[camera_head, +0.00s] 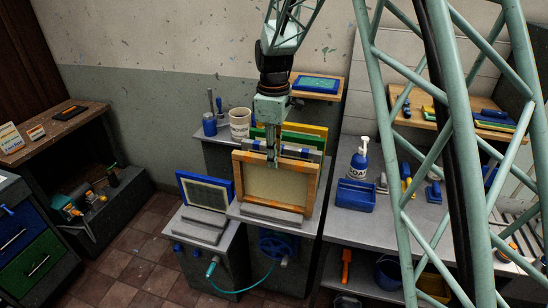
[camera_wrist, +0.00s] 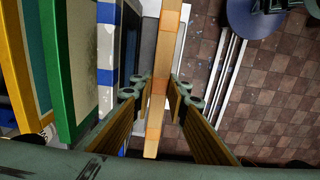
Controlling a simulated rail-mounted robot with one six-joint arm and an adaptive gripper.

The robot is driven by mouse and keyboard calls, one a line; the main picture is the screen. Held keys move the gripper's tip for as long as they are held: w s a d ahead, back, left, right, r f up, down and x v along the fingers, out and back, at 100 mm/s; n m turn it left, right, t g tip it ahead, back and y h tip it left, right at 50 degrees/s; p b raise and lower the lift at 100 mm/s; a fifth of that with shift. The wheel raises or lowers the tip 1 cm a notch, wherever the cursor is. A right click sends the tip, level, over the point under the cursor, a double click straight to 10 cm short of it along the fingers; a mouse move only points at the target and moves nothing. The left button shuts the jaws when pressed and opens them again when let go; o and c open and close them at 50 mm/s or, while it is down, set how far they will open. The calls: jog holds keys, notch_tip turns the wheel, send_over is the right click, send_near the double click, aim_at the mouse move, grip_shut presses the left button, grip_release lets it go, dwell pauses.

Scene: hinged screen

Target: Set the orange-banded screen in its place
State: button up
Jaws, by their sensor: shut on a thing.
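The orange-banded screen (camera_head: 303,188), a pale wooden frame with orange bands around a beige mesh, is upright at the middle bench. My gripper (camera_head: 272,160) points down and is shut on its top rail. In the wrist view, the screen's top edge (camera_wrist: 158,88) runs between the two fingers of my gripper (camera_wrist: 160,100). A grey block (camera_head: 272,217) lies in front of the screen's lower edge. I cannot tell whether the screen rests on the bench or hangs just above it.
Behind stand a blue-and-white-banded screen (camera_wrist: 106,75), a green screen (camera_wrist: 58,85) and a yellow screen (camera_wrist: 16,80). A blue-framed screen (camera_head: 181,188) stands to the left. A soap bottle (camera_head: 360,158) and a blue tray (camera_head: 355,196) are on the right counter.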

jog(key=shift+f, duration=0.3)
dwell(0.5)
jog(key=o, duration=1)
jog(key=shift+c, duration=0.2)
notch_tip(320, 180, up, 12)
jog(key=shift+s, duration=0.1)
dwell(0.8)
